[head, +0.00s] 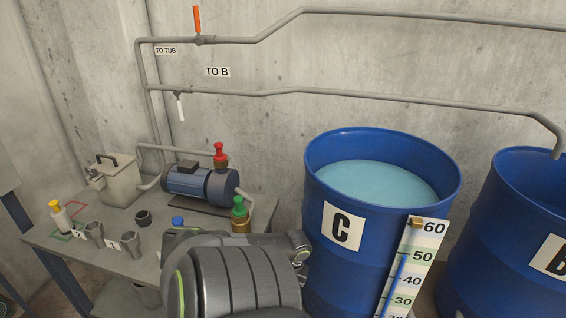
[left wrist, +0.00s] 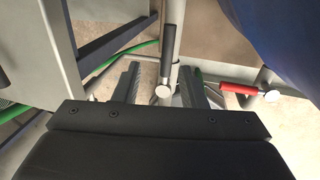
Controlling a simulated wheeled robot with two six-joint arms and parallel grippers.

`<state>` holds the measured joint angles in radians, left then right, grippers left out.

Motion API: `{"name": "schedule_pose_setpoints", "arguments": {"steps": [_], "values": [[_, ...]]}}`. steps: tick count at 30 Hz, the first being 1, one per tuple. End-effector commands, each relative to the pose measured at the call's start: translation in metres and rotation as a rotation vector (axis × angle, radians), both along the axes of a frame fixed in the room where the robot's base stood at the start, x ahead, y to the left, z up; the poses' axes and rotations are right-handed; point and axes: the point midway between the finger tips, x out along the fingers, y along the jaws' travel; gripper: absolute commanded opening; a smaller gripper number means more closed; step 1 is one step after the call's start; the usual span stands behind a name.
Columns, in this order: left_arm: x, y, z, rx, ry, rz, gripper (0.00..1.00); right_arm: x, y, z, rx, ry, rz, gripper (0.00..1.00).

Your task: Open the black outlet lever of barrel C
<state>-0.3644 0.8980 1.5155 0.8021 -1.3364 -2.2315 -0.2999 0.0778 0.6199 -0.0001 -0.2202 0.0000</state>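Barrel C (head: 332,269) is a blue drum, nearly full of pale blue liquid, with a white C label on its front. Its outlet is out of sight in the head view. In the left wrist view, a black lever (left wrist: 168,52) lies along a grey pipe, with a round silver pivot at its near end. My left gripper (left wrist: 160,85) is open, its two dark fingers on either side of the lever in the picture. Whether they touch it I cannot tell. The left gripper is not visible in the head view. My right gripper is in neither view.
A red lever (left wrist: 240,89) sits right of the fingers, near a blue barrel wall (left wrist: 280,35). A green hose (left wrist: 125,57) runs behind. A grey table (head: 97,265) with a pump (head: 200,184) stands left of barrel C. Another blue barrel (head: 500,225) stands right.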

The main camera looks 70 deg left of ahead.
Motion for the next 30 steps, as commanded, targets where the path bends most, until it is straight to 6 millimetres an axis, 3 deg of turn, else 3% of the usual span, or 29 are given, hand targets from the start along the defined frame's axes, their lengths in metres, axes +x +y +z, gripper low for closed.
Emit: {"name": "schedule_pose_setpoints", "arguments": {"steps": [3, 9, 30], "values": [[0.0, 0.0, 0.018, 0.001, 0.001, -0.003, 0.38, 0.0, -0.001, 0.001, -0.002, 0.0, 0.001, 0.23], [0.0, -0.001, 0.031, -0.001, 0.001, -0.001, 0.38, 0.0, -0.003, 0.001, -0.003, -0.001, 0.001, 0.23], [0.0, -0.001, 0.035, -0.001, 0.0, 0.0, 0.38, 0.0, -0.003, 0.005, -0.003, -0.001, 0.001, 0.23]]}}
